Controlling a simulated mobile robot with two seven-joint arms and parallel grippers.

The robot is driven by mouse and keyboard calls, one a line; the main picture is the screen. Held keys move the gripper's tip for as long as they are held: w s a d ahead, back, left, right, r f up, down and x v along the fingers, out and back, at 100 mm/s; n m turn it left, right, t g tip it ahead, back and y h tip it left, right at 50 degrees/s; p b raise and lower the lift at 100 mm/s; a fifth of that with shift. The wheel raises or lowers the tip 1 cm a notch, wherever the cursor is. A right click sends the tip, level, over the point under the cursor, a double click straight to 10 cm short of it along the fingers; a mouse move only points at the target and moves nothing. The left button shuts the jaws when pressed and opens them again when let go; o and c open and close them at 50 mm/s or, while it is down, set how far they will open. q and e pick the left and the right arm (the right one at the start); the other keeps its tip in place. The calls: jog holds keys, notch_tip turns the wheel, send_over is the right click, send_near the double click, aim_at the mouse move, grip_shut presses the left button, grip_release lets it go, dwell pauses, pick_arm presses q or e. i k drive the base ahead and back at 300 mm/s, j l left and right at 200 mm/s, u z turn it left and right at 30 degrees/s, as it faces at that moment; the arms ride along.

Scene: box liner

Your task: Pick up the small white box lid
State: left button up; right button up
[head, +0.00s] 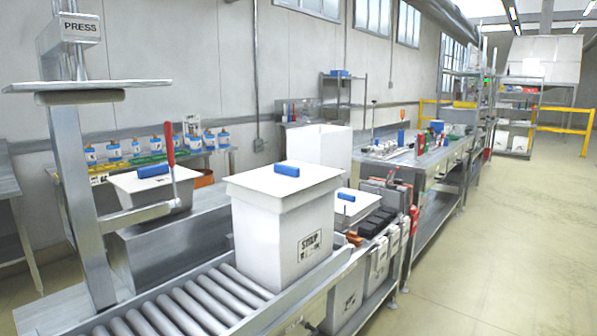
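Three white lids with blue handles show in the head view. One lid (318,176) covers the large white box (285,238) standing on the rollers. A smaller-looking white lid (362,206) is behind that box to its right, partly hidden by it. A third white lid (130,183) tops a white container by the press at the left. I cannot tell for certain which one is the small box lid. Neither of my grippers is in view.
A roller conveyor (190,305) runs under the large box. The press (75,150), with its red-handled lever (169,150), stands at the left. A metal workbench (430,160) with small items is beyond. The floor (520,240) at the right is clear.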

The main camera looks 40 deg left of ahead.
aim_at(281, 188)
jog(key=i+j, duration=0.1)
jog(key=i, duration=1.35)
jog(key=i+l+u, duration=0.25)
jog(key=i, duration=0.15)
jog(key=i+l+u, duration=0.1)
jog(key=i+u, duration=0.15)
jog(key=i, duration=0.2)
jog(key=u, duration=1.6)
